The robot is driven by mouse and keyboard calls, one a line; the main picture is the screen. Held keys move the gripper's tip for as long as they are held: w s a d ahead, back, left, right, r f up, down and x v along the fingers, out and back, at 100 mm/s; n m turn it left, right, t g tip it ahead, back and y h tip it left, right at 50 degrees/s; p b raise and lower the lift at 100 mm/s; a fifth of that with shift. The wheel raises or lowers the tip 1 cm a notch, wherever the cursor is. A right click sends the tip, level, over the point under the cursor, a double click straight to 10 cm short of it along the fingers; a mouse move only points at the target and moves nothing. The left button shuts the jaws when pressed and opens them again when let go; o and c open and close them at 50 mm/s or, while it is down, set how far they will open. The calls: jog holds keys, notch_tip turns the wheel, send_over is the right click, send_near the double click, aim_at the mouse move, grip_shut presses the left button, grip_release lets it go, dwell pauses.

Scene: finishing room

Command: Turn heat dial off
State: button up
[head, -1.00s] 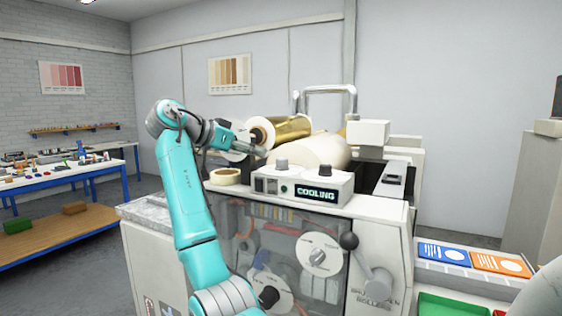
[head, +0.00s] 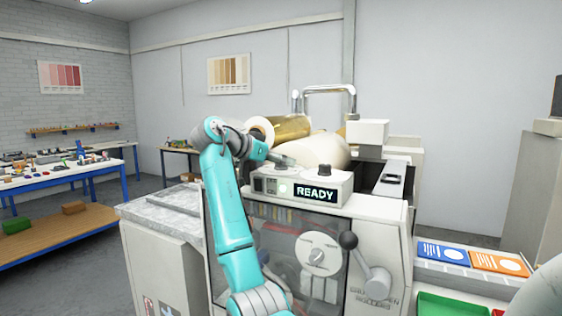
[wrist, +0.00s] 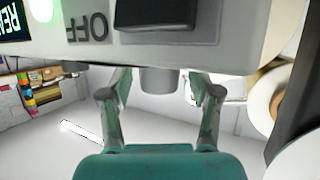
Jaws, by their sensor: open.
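A white control box on the machine has a display (head: 315,193) reading READY and a lit green light (head: 284,189). My gripper (head: 282,160) is over the box's left dial, which it mostly hides in the head view. In the wrist view, upside down, my gripper (wrist: 160,86) is open, with one finger on each side of the grey dial (wrist: 158,80). I cannot tell whether the fingers touch it. A second dark dial (head: 322,170) stands to the right. The box front shows the word OFF (wrist: 86,29) beside a black rocker switch (wrist: 157,12).
A gold roll (head: 290,127) and a cream roll (head: 325,150) lie behind the box. A lever with a dark ball knob (head: 348,240) sticks out at the machine's front right. A metal hoop (head: 330,90) rises behind.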

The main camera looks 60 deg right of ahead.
jog(key=shift+c, duration=0.2)
jog(key=c, duration=1.1)
jog(key=shift+n+t, duration=0.3)
jog(key=shift+t, duration=0.1)
jog(key=n+t+h, duration=0.1)
jog(key=n+t, duration=0.4)
jog(key=t, duration=0.1)
jog(key=shift+s, duration=0.15)
jog(key=n+t+y, duration=0.1)
jog(key=n+t, duration=0.2)
jog(key=n+t+y, duration=0.1)
jog(key=n+t, duration=0.2)
jog(key=shift+t+y, duration=0.3)
jog(key=shift+y, duration=0.1)
jog(key=shift+n, duration=0.3)
jog(key=o, duration=1.1)
jog(key=shift+o, duration=0.2)
